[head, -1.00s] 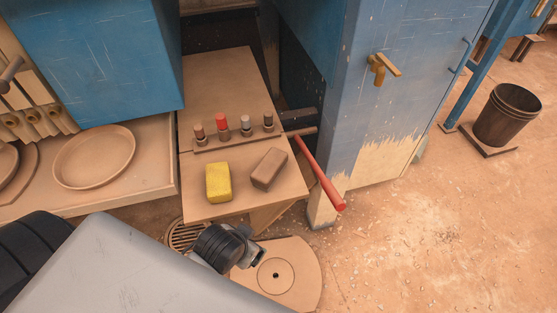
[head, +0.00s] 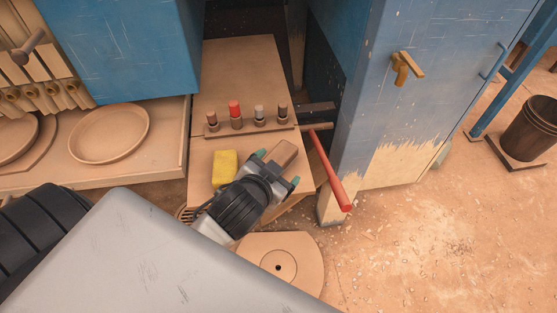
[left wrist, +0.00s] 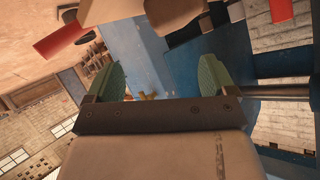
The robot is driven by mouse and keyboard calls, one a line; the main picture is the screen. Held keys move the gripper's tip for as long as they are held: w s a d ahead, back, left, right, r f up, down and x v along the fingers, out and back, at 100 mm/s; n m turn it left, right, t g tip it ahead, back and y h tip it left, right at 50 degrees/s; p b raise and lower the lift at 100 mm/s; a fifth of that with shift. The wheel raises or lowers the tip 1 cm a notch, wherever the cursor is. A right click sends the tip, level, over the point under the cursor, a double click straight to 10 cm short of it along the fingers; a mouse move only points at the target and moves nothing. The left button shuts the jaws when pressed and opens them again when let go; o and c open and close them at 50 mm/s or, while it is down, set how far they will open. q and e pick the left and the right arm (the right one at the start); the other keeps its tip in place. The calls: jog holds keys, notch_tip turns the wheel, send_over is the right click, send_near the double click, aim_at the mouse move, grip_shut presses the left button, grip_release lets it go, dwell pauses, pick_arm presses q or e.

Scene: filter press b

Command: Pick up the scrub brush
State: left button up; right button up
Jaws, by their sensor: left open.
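The scrub brush appears to be the brown block (head: 284,153) on the small wooden table (head: 235,70), to the right of the yellow sponge-like block (head: 226,168). My left gripper (head: 277,168) is open, with its green fingertips apart at the near end of the brown block. The gripper covers that near end, and I cannot tell whether it touches the block. The left wrist view shows both green fingers (left wrist: 161,78) spread with nothing between them. My right gripper is not in view.
A rack with several small pegs (head: 247,126) stands behind the blocks. A red handle (head: 332,175) slants down beside the table's right edge, near the blue cabinet (head: 400,110). A round dish (head: 108,134) lies at left.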

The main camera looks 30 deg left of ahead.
pick_arm(q)
jog(key=w+d+r+m+t+h, duration=0.3)
jog(key=d+r+m+t+h, duration=0.1)
jog(key=r, duration=0.3)
jog(key=w+d+r+m+t+h, duration=0.3)
jog(key=r+m+t+h, duration=0.1)
jog(key=r, duration=0.3)
jog(key=s+d+r+m+g+h, duration=0.2)
jog(key=d+m+g+h, duration=0.4)
jog(key=m, duration=0.4)
jog(key=s+d+r+m+g+h, duration=0.15)
jog(key=d+m+g+h, duration=0.25)
jog(key=m+g+h, duration=0.45)
jog(key=m+g+y, duration=0.6)
jog(key=m+y, duration=0.2)
jog(key=y, duration=1.4)
send_over(278, 156)
jog(key=f, duration=1.3)
jog(key=shift+w+f, duration=0.1)
jog(key=shift+w, duration=0.2)
jog(key=shift+a+f, duration=0.15)
jog(key=shift+f, duration=0.2)
notch_tip(278, 156, down, 4)
jog(key=shift+f, duration=0.25)
jog(key=shift+s+d+f+p, duration=0.1)
jog(key=shift+s+f+p, duration=0.1)
jog(key=shift+f, duration=1.2)
jog(key=shift+s+d+f+p, duration=0.1)
jog(key=shift+f+p, duration=0.1)
jog(key=shift+f, duration=1.15)
